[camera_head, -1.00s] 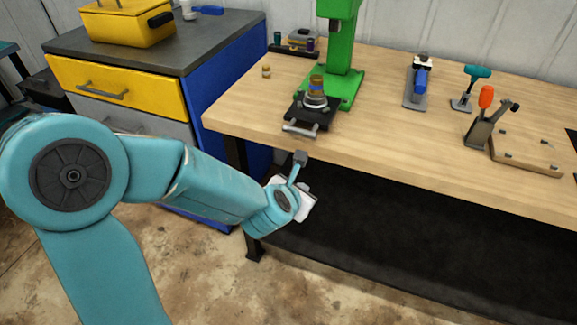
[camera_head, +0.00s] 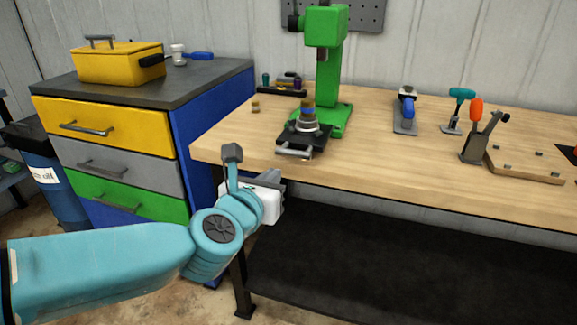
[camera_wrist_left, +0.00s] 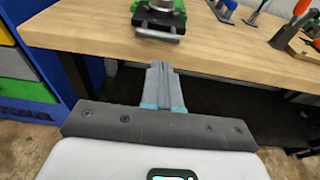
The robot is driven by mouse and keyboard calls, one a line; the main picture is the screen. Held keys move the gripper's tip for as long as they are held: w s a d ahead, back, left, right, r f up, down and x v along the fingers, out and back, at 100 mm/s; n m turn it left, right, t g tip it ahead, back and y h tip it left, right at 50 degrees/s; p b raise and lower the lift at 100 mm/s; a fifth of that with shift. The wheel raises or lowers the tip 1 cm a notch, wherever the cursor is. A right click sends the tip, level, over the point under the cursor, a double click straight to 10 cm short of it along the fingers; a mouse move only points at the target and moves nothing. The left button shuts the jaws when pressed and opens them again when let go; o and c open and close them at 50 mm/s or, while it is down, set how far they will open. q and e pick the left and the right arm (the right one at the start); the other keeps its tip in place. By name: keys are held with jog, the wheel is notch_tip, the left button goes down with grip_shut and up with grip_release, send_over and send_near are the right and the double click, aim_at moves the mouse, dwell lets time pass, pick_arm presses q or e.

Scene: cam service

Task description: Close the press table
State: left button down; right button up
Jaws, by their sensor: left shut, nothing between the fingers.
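The green press (camera_head: 325,70) stands on the wooden workbench. Its dark sliding table (camera_head: 304,141) sticks out toward the bench's front edge, with a grey bar handle (camera_head: 295,152) at the front and a stacked metal part (camera_head: 307,117) on top. In the left wrist view, the press table (camera_wrist_left: 160,17) and its handle (camera_wrist_left: 158,34) show at the top. My left gripper (camera_wrist_left: 164,75) is shut and empty, its fingers pointing at the bench edge below the handle and apart from it. In the head view the left gripper (camera_head: 274,178) is partly hidden by its wrist. My right gripper is not in view.
The wooden workbench (camera_head: 400,171) has a front edge close to my left gripper. A drawer cabinet (camera_head: 105,165) stands to the left. A blue-handled tool (camera_head: 406,108), toggle clamps (camera_head: 475,140) and a wooden board (camera_head: 525,164) lie to the right. The bench's front middle is clear.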

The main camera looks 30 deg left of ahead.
aim_at(294, 155)
pick_arm(q)
jog(key=x, duration=1.1)
jog(key=shift+w+f+b, duration=0.1)
jog(key=shift+b, duration=0.25)
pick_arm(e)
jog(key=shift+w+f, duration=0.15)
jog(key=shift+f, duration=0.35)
